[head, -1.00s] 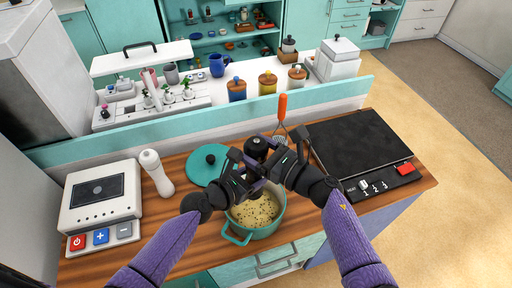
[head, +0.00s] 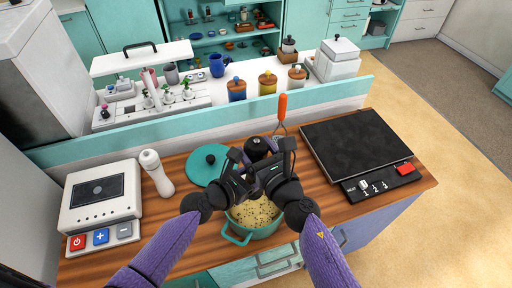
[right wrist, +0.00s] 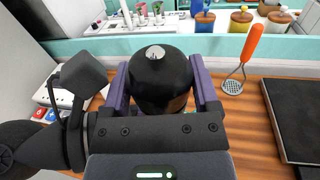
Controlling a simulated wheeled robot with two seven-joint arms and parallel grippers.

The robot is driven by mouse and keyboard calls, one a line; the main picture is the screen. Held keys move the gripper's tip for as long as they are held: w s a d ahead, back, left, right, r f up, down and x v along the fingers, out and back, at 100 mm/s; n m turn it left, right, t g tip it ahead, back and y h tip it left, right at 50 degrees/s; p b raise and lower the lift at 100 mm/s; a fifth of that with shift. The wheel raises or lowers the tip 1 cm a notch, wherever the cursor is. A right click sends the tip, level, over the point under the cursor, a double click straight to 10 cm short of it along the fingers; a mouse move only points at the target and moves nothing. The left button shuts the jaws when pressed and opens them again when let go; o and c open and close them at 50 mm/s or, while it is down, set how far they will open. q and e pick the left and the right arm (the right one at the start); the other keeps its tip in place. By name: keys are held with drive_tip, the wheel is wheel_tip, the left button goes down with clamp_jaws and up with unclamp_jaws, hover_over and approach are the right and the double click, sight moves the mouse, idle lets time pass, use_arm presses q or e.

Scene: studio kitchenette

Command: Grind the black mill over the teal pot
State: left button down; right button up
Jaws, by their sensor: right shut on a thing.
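The black mill (head: 256,146) stands upright above the teal pot (head: 243,236), its dark domed top showing between my two grippers. My right gripper (head: 269,163) is shut on the mill's top. In the right wrist view its purple fingers (right wrist: 160,82) lie on both sides of the black mill (right wrist: 163,72), which has a silver knob. My left gripper (head: 240,167) is at the mill's left side, lower down; its fingertips are hidden, so its grip cannot be told. The pot holds pale yellowish food (head: 255,211) with dark specks.
A teal lid (head: 203,168) lies left of the pot. An orange-handled masher (head: 282,108) is behind, and a black hotplate (head: 355,142) is at right. A low ledge (head: 200,129) runs behind the counter.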

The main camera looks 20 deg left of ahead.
drive_tip(key=o, duration=1.1)
drive_tip(key=shift+s+d, duration=0.1)
drive_tip(key=v, duration=1.1)
drive_tip(key=shift+s+d, duration=0.2)
drive_tip(key=shift+s, duration=0.1)
